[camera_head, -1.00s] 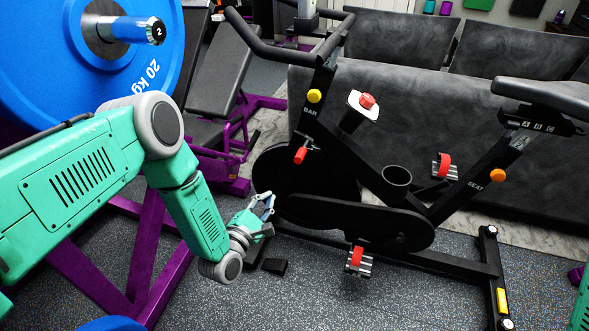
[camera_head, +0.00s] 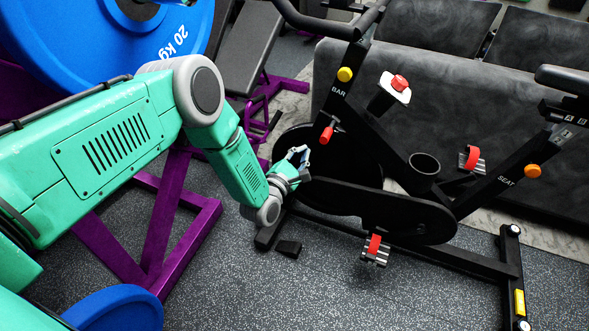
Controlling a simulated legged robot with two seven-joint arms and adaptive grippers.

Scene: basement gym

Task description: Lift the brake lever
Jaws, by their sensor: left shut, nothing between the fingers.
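The exercise bike (camera_head: 385,205) stands on the speckled floor. A red-tipped lever (camera_head: 327,133) sticks out low on its front post, near the flywheel; it looks like the brake lever. A red knob on a white plate (camera_head: 400,84) sits higher on the frame. My left gripper (camera_head: 302,154) is shut and empty, just below and left of the red-tipped lever, with a small gap in the picture. Its fingers point up and right, in front of the dark flywheel cover. I cannot tell the depth between them. My right gripper is not in view.
A yellow knob (camera_head: 345,74) marked BAR sits above the lever, and a cup holder (camera_head: 424,168) is on the frame. Purple rack legs (camera_head: 165,220) and a blue 20 kg plate (camera_head: 120,40) are at left. Pedals (camera_head: 374,247) stick out below. Floor at the bottom centre is clear.

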